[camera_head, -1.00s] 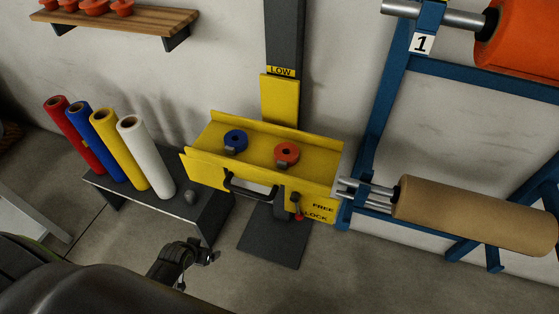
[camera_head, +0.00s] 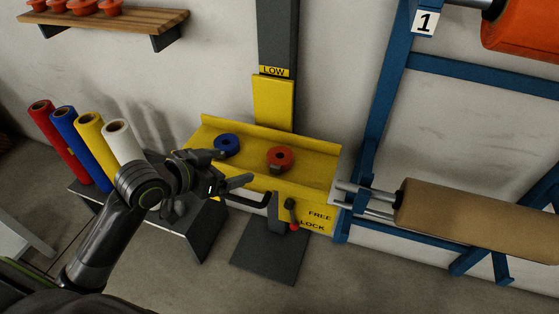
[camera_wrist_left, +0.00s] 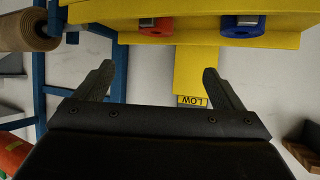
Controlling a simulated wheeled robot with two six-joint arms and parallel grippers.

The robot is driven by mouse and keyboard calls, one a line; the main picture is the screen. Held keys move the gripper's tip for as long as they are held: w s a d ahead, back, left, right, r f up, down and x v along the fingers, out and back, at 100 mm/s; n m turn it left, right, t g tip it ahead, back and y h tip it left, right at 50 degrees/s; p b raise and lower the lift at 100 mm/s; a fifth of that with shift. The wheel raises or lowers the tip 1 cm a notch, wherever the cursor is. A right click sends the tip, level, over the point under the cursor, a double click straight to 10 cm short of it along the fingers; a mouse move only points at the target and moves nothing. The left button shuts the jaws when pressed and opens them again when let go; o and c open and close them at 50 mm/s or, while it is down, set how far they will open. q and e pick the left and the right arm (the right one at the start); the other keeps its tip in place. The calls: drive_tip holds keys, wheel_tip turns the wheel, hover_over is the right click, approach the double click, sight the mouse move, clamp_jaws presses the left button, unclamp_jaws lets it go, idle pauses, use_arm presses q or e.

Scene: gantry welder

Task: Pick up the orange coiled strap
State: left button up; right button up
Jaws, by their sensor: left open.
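The orange coiled strap (camera_head: 280,157) sits on the yellow tray (camera_head: 318,180), right of the blue coiled strap (camera_head: 227,145). My left gripper (camera_head: 237,167) is open and empty at the tray's front left, with the orange strap to its right and apart from it. In the left wrist view, which is upside down, the orange strap (camera_wrist_left: 156,27) and blue strap (camera_wrist_left: 241,28) show beyond the spread fingers (camera_wrist_left: 158,70). A small dark clip shows at each strap. My right gripper is not in view.
A black handle (camera_head: 250,199) and a red-tipped lever (camera_head: 292,215) stick out from the tray's front. Several rolls, including a white one (camera_head: 122,143), stand on a low bench at left. A blue rack (camera_head: 385,100) with a brown roll (camera_head: 470,218) stands at right.

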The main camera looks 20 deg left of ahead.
use_arm(q)
drive_tip(key=b, duration=0.2)
approach(277, 158)
drive_tip(key=x, duration=0.3)
drive_tip(key=shift+w+a, duration=0.25)
drive_tip(key=shift+w, duration=0.1)
drive_tip(key=x, duration=0.2)
drive_tip(key=b+x, duration=0.1)
drive_tip(key=x, duration=0.2)
drive_tip(key=shift+s+d+f, duration=0.15)
drive_tip(key=shift+d, duration=0.2)
drive_tip(key=shift+w+d+f, duration=0.1)
drive_tip(key=shift+w+f, duration=0.1)
drive_tip(key=shift+w, duration=0.1)
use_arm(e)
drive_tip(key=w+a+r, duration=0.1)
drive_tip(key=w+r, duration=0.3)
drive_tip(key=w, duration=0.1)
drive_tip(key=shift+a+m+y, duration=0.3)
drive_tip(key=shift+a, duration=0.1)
use_arm(q)
drive_tip(key=c, duration=1.2)
